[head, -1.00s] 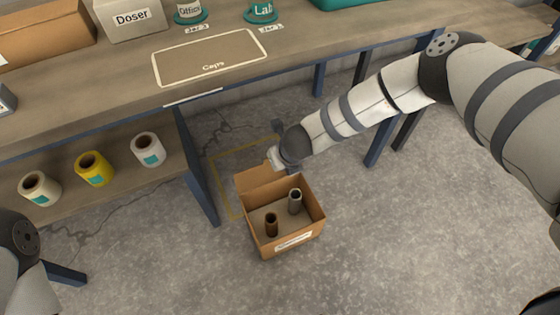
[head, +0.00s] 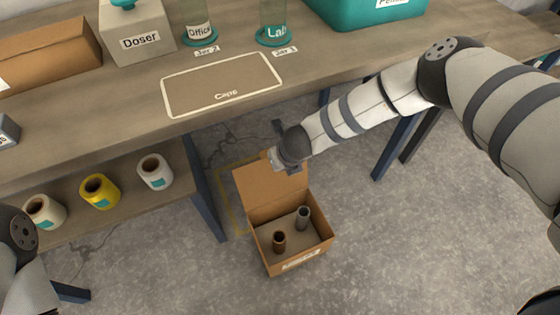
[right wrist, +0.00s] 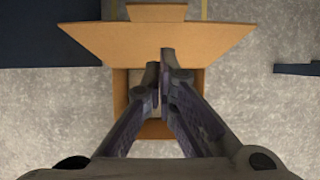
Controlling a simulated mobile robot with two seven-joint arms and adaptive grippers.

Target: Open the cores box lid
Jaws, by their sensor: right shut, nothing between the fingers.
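The cores box (head: 322,237) is an open brown carton on the floor, with a label on its front. Its lid (head: 262,186) stands raised at the back side, leaving the inside uncovered. Two cores stand inside, a brown one (head: 279,242) and a grey one (head: 302,218). In the right wrist view, the lid (right wrist: 100,40) spreads wide behind my right gripper (right wrist: 160,66), which is shut and empty. In the head view my right wrist is at the lid's top edge and the fingers are mostly hidden; contact cannot be told. My left gripper is out of view.
A workbench (head: 120,88) stands behind the box, with a doser (head: 138,35), jars and a teal bin (head: 365,12) on top. Its lower shelf holds a white roll (head: 155,172), a yellow roll (head: 99,191) and another roll. The floor right of the box is clear.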

